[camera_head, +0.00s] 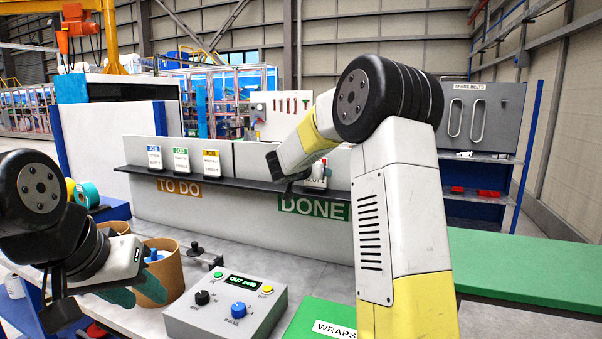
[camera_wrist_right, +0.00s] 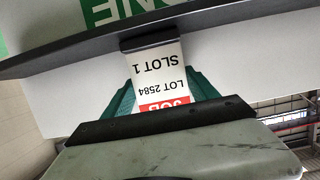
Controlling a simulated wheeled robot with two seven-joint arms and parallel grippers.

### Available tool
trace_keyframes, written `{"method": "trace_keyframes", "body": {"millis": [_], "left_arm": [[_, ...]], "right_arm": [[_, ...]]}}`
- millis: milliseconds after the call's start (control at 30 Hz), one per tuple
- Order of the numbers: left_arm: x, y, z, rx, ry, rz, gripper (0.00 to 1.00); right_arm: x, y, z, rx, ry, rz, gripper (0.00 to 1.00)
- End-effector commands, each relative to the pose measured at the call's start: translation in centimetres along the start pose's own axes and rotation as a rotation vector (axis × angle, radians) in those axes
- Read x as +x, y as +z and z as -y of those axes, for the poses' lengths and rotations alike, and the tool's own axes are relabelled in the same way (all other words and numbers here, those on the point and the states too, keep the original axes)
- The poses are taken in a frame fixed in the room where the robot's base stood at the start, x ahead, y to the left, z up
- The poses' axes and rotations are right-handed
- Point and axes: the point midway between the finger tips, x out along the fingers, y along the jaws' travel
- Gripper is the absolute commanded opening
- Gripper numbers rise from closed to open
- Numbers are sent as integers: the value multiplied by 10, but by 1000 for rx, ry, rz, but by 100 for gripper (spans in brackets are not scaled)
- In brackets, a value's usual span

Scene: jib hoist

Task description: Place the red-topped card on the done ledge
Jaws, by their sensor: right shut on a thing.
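The red-topped card (camera_wrist_right: 166,75) shows upside down in the right wrist view, reading LOT 2584, SLOT 1. My right gripper (camera_wrist_right: 165,95) is shut on it, with green fingers on either side. In the head view the card (camera_head: 318,173) is partly hidden by my right arm, just above the done ledge (camera_head: 262,182) and the green DONE sign (camera_head: 313,208). The card's lower end meets a dark piece at the ledge; I cannot tell whether it rests there. My left gripper (camera_head: 135,292) is low at the left by a brown pot; its opening is unclear.
Blue-, green- and yellow-topped cards (camera_head: 181,160) stand on the ledge above the TO DO sign (camera_head: 179,187). A grey control box (camera_head: 225,305) and a green WRAPS box (camera_head: 315,318) are on the bench. The brown pot (camera_head: 162,270) stands at the left.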

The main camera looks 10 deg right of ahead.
Motion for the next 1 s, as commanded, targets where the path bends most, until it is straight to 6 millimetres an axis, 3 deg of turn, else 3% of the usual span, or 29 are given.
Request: {"method": "trace_keyframes", "body": {"millis": [233, 267, 333, 367, 733, 867, 1000], "left_arm": [[0, 0, 0, 0, 0, 0, 36], [0, 0, 0, 0, 0, 0, 36], [0, 0, 0, 0, 0, 0, 36], [0, 0, 0, 0, 0, 0, 36], [0, 0, 0, 0, 0, 0, 36], [0, 0, 0, 0, 0, 0, 36], [0, 0, 0, 0, 0, 0, 36]], "right_arm": [[1, 3, 0, -1, 0, 0, 24], [1, 3, 0, -1, 0, 0, 73], [1, 3, 0, 0, 0, 0, 87], [1, 3, 0, 0, 0, 0, 89], [-1, -2, 0, 2, 0, -1, 89], [-19, -1, 1, 1, -2, -1, 89], [-50, -2, 0, 1, -3, -2, 89]]}}
